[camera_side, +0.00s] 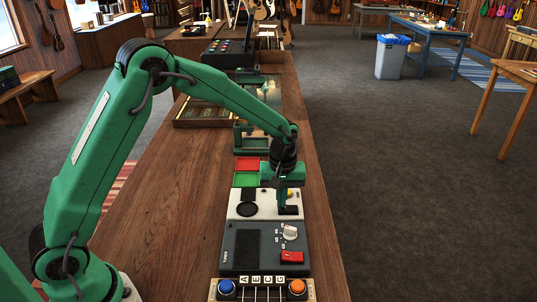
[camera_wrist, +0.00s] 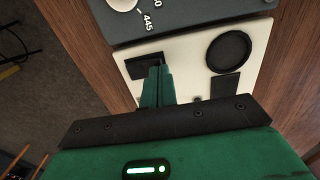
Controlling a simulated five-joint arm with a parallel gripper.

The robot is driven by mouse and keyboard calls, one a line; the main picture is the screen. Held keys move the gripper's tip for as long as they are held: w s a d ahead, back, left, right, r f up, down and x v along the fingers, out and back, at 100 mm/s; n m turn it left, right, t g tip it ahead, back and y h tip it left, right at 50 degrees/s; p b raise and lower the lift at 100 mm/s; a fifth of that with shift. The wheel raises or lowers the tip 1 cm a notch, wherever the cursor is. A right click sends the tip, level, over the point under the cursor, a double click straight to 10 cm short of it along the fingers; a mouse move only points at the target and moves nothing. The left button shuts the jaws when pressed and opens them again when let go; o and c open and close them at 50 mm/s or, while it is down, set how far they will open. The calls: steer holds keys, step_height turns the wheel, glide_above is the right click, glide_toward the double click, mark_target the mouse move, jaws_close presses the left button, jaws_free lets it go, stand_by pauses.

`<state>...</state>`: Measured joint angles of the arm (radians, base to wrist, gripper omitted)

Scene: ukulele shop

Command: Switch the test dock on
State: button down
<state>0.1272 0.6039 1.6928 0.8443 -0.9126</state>
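A cream-white panel unit (camera_side: 266,208) lies on the bench; it also shows in the wrist view (camera_wrist: 193,82). It carries a round black pad, a small dark rectangle and a black square part (camera_wrist: 146,66). Which unit is the test dock I cannot tell for sure. My gripper (camera_side: 284,204) is over the cream unit. In the wrist view its green fingers (camera_wrist: 157,70) are together with nothing seen between them, tips at the black square part and partly covering it. Whether they touch it I cannot tell.
A dark grey unit (camera_side: 241,266) with a white knob (camera_side: 290,232) and red switch (camera_side: 292,257) adjoins the cream unit. Nearer is a strip with blue and orange knobs (camera_side: 297,287). Red (camera_side: 247,164) and green (camera_side: 246,180) trays lie beyond. The bench's left side is clear.

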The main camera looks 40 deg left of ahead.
steer(key=shift+f, duration=0.3)
steer(key=shift+r, duration=0.1)
stand_by(0.3)
steer(key=shift+r, duration=3.4)
steer(key=s+a+r+m+t, duration=0.3)
steer(key=s+a+r+m, duration=0.1)
steer(key=s+r, duration=0.8)
steer(key=s+a+r+m+t, duration=0.1)
steer(key=s+m, duration=0.1)
steer(key=s, duration=0.5)
steer(key=s+a+m+t, duration=0.1)
steer(key=s+m, duration=0.2)
steer(key=s, duration=0.4)
steer(key=shift+s+r+t, duration=0.15)
steer(key=shift+r+t, duration=0.15)
steer(key=shift+r, duration=0.05)
